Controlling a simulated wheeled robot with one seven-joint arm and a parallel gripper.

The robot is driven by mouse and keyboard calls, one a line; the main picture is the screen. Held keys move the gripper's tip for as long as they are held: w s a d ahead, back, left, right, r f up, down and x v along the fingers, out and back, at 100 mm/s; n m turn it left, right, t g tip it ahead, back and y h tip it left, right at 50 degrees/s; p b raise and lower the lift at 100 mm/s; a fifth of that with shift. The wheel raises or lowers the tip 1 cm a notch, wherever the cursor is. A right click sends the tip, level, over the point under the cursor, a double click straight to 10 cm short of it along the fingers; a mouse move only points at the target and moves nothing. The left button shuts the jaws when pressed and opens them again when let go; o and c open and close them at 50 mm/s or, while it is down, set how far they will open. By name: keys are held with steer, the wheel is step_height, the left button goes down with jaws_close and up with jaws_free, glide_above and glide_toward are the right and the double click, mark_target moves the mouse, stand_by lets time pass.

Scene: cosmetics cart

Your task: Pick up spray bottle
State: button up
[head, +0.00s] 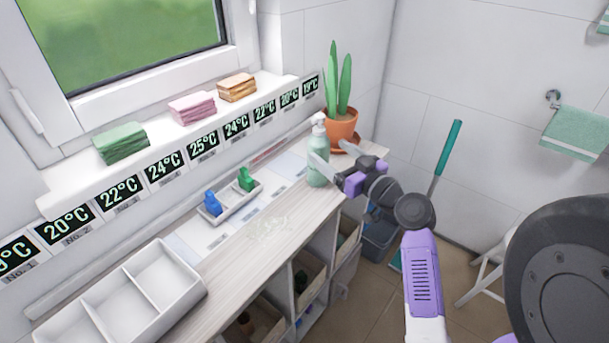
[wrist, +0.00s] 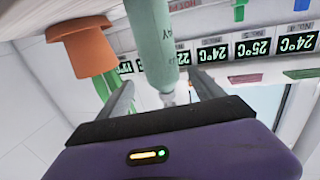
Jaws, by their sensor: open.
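The spray bottle (head: 317,170) is pale green with a white pump head, upright near the far right end of the counter. In the wrist view, which is upside down, the bottle (wrist: 152,35) has lettering on its side and stands between and just beyond my finger tips. My gripper (head: 333,155) is open, reaching in from the right at the bottle's upper part. In the wrist view, my gripper (wrist: 162,80) has a finger on each side of the bottle's line, with gaps visible. I cannot tell whether either finger touches it.
A potted plant (head: 341,125) stands close behind the bottle. A small tray (head: 232,211) with blue and green items and a white divided box (head: 188,292) are on the counter (head: 240,275). Temperature displays line the window ledge, which holds folded cloths (head: 121,143).

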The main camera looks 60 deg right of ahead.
mark_target(312, 139)
steer(key=shift+w+d+r, duration=0.15)
steer(key=shift+w+r, duration=0.05)
steer(key=shift+p+x, duration=0.45)
steer(key=shift+x, duration=0.4)
steer(key=p+x, duration=0.2)
steer(key=x, duration=0.3)
steer(key=shift+w+f, duration=0.1)
steer(key=shift+w, duration=0.3)
steer(key=shift+c, duration=0.5)
jaws_close()
